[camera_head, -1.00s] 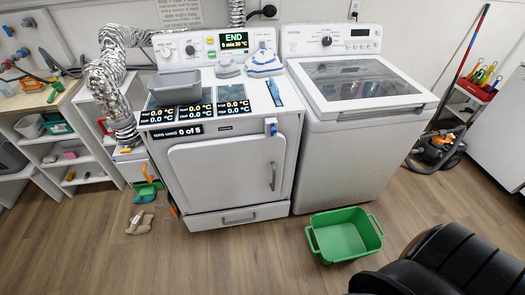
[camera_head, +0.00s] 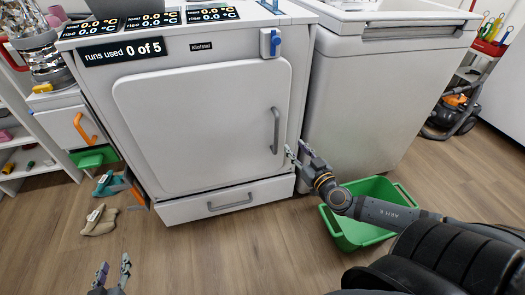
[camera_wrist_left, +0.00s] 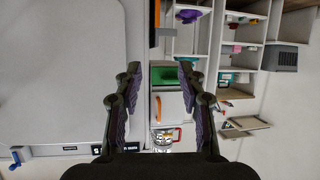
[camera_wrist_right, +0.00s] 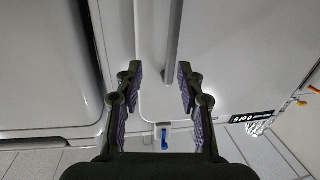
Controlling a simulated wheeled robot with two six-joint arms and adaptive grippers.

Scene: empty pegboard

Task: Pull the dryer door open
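The white dryer door (camera_head: 195,125) is shut flush in the dryer front in the head view. Its grey vertical handle (camera_head: 275,130) is at the door's right side. My right gripper (camera_head: 297,153) is open and empty just right of the handle's lower end. In the right wrist view the handle (camera_wrist_right: 173,45) runs between the open fingers (camera_wrist_right: 159,75), nearer the right one; I see no contact. My left gripper (camera_head: 113,272) is open and empty low in front of the dryer. Its open fingers (camera_wrist_left: 159,75) also show in the left wrist view.
A green basket (camera_head: 352,232) is on the floor beneath my right arm. A drawer (camera_head: 225,200) lies below the door. Floor before the dryer is clear.

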